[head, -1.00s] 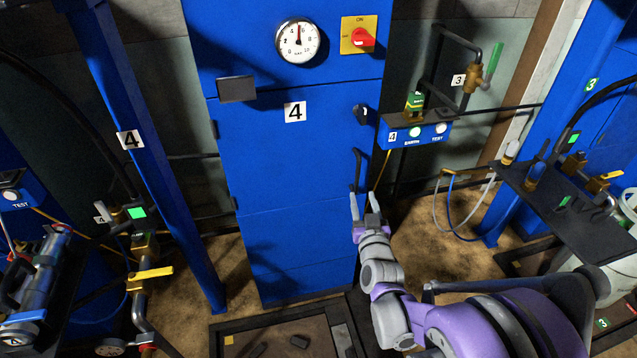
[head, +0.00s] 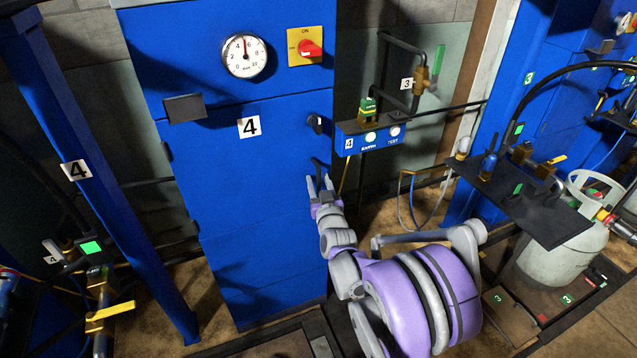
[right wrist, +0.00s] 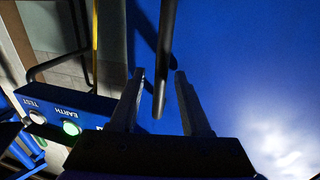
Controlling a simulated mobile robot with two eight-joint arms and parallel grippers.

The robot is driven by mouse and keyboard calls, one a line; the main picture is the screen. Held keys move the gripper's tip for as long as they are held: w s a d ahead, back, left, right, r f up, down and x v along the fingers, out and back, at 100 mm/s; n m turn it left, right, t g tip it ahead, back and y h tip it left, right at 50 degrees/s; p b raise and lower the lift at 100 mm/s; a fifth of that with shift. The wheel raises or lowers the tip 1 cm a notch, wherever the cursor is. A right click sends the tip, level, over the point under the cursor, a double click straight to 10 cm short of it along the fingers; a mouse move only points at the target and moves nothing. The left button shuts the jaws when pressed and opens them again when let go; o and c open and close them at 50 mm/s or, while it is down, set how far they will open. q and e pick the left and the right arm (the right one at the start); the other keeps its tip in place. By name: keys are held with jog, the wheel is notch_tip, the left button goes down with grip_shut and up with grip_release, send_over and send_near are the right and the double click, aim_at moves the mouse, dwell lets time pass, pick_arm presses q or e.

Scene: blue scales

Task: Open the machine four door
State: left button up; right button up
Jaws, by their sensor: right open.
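The machine four cabinet is blue, and its door (head: 225,180) carries a white label with a black 4 (head: 249,127). The door looks closed. A dark bar handle (head: 319,163) stands out near the door's right edge. My right gripper (head: 320,181) is open at the handle's lower part. In the right wrist view the handle (right wrist: 166,50) runs down between the two open fingers (right wrist: 160,76), with its lower end showing between them. The fingers are not closed on it, and I cannot tell whether either touches it. My left gripper is not in view.
Right of the door is a blue EARTH/TEST box (head: 372,139) with a green plug (head: 368,110). A black knob (head: 315,124) sits above the handle. A blue post (head: 100,190) stands left. A black shelf (head: 525,200) and gas cylinder (head: 560,250) stand right.

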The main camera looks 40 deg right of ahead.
grip_shut()
dwell(1.4)
